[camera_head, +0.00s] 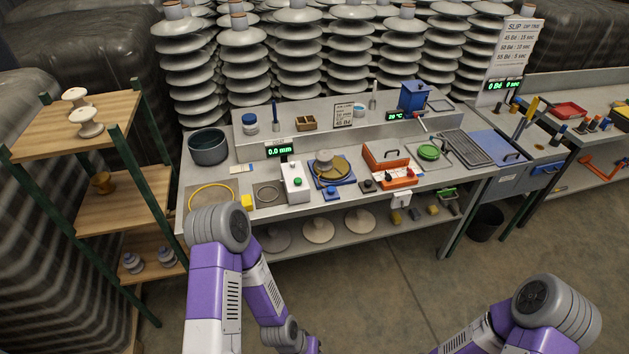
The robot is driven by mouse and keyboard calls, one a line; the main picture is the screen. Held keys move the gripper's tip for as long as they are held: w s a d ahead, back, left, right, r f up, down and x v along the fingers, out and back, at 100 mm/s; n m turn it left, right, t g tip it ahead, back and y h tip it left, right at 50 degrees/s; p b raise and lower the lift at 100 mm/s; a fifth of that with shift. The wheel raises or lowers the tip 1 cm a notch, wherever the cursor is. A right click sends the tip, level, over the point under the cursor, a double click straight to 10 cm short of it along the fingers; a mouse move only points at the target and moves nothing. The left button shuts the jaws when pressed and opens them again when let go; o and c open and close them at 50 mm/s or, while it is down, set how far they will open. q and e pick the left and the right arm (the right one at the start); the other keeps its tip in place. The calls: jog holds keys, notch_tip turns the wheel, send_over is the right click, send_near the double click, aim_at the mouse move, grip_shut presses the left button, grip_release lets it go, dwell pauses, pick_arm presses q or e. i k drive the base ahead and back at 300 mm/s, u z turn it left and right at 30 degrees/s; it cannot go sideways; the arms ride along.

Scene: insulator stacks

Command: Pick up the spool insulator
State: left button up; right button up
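A wooden shelf rack stands at the left. Two white flanged pieces, one (75,96) behind the other (86,123), sit on its top board. A small brown piece with a waisted, spool-like shape (102,183) stands on the middle board. Two grey-white ribbed pieces, one (132,262) beside the other (166,257), stand on the lower board. I cannot tell for sure which of these is the spool insulator; the brown one looks most like a spool. Both my arms show at the bottom, folded, but neither gripper is in view.
A grey workbench (228,186) fills the middle, with a dark pot (208,147), a yellow ring (212,197) and a blue turntable device (331,168). Discs lie on its lower shelf. Tall insulator stacks stand behind. A dark bin (486,223) is at the right. Floor in front is clear.

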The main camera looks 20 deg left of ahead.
aim_at(324, 156)
jog(key=u, duration=0.25)
jog(key=i, duration=0.75)
jog(key=u, duration=0.55)
